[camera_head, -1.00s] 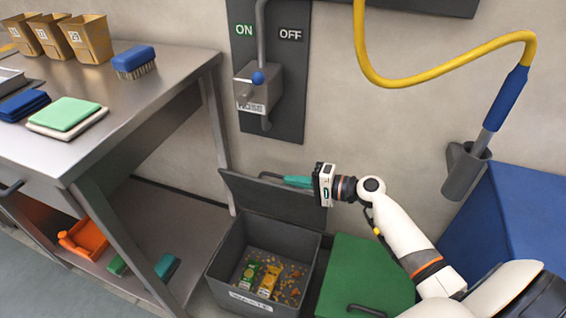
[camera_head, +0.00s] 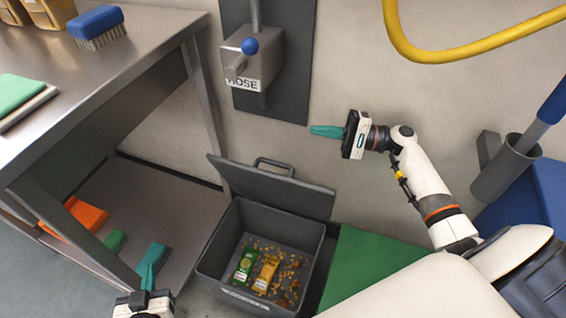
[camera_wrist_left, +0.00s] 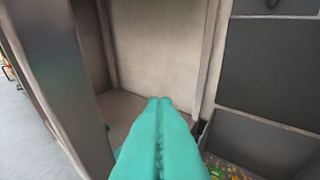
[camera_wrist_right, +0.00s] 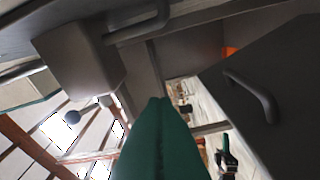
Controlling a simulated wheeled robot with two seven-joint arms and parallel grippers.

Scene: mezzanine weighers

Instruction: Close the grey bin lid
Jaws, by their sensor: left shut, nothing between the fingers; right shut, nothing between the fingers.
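The grey bin (camera_head: 209,262) stands open on the floor, with food scraps and a green and a yellow packet inside. Its grey lid (camera_head: 270,192) is tilted up at the back near the wall, its handle (camera_head: 275,163) showing above it. In the right wrist view the lid (camera_wrist_right: 290,75) and its handle (camera_wrist_right: 252,97) are on the right. My right gripper (camera_head: 314,130) is shut and empty, above the lid and apart from it. My left gripper (camera_head: 154,250) is shut and empty, left of the bin. The lid also shows in the left wrist view (camera_wrist_left: 275,65).
A steel table (camera_head: 120,62) with a lower shelf stands to the left. A hose control box (camera_head: 256,62) with a blue knob is on the wall above the lid. A green lid (camera_head: 372,258) is close to the bin's right. A holder (camera_head: 505,170) hangs further right.

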